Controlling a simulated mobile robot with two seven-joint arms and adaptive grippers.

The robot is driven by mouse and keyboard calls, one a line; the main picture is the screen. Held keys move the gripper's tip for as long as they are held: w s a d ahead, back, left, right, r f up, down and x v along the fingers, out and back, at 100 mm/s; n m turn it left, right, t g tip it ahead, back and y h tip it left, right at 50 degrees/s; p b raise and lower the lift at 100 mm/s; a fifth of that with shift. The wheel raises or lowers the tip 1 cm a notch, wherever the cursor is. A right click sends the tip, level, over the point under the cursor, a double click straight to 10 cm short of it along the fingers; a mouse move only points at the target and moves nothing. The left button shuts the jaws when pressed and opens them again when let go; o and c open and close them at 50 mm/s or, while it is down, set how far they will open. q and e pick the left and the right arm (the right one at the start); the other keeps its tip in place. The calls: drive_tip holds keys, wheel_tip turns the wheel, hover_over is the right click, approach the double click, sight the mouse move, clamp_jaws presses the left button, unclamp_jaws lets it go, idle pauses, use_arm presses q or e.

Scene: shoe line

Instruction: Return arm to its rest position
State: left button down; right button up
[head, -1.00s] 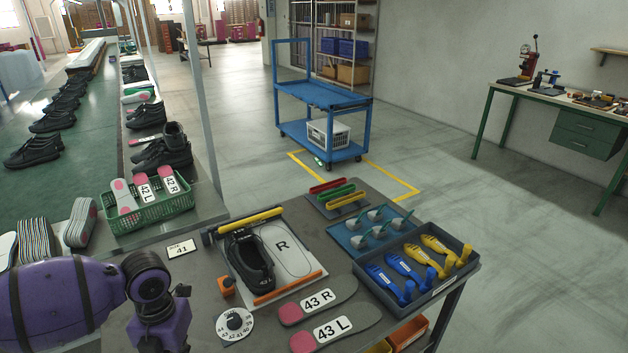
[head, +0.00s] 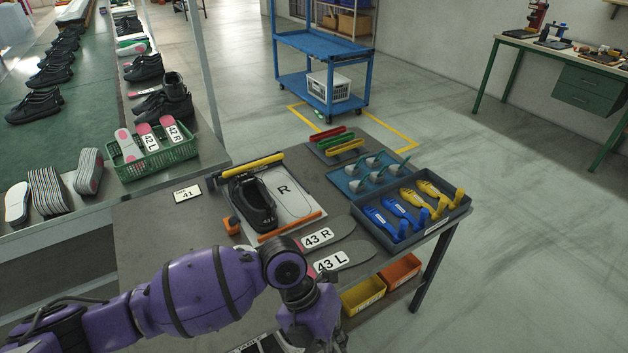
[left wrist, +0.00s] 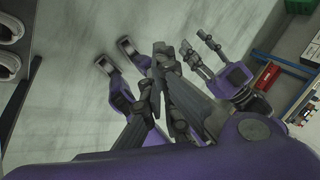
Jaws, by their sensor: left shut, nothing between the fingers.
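My left arm (head: 205,290) comes in low from the left in the head view, its wrist bent downward near the front edge of the bench (head: 150,232). Its gripper is below the frame there. In the left wrist view my left gripper (left wrist: 160,48) is shut and empty, with grey floor (left wrist: 75,40) behind it. Other purple and dark parts of mine show on both sides of it. I cannot tell clearly whether one of them is my right gripper.
The bench holds a black shoe (head: 252,203), insoles marked 43 R (head: 318,238) and 43 L (head: 331,262), and a tray (head: 456,212) of blue and yellow tools. Yellow (head: 364,296) and orange bins (head: 398,272) sit below. A green basket (head: 165,161) stands left.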

use_arm(q)
drive_tip(key=a+f+n+t, duration=0.8)
drive_tip(key=a+f+n, duration=0.65)
drive_tip(key=n, duration=0.75)
drive_tip(key=s+a+n+t+y, duration=0.1)
drive_tip(key=s+a+n+y, duration=0.1)
drive_tip(key=s+a+n, duration=0.75)
drive_tip(key=s+a+n+t+y, duration=0.25)
drive_tip(key=s+a, duration=0.35)
drive_tip(key=a, duration=0.8)
drive_tip(key=w+d+n+p, duration=0.1)
drive_tip(key=w+d+n, duration=0.2)
drive_tip(key=d, duration=1.1)
drive_tip(key=shift+n+p, duration=0.3)
drive_tip(key=shift+n, duration=0.8)
use_arm(e)
drive_tip(key=shift+w+a+r, duration=0.2)
drive_tip(key=shift+w+r, duration=0.2)
drive_tip(key=shift+r, duration=0.1)
drive_tip(key=shift+w+a+r, duration=0.2)
drive_tip(key=shift+w+r, duration=0.2)
drive_tip(key=shift+r, duration=0.05)
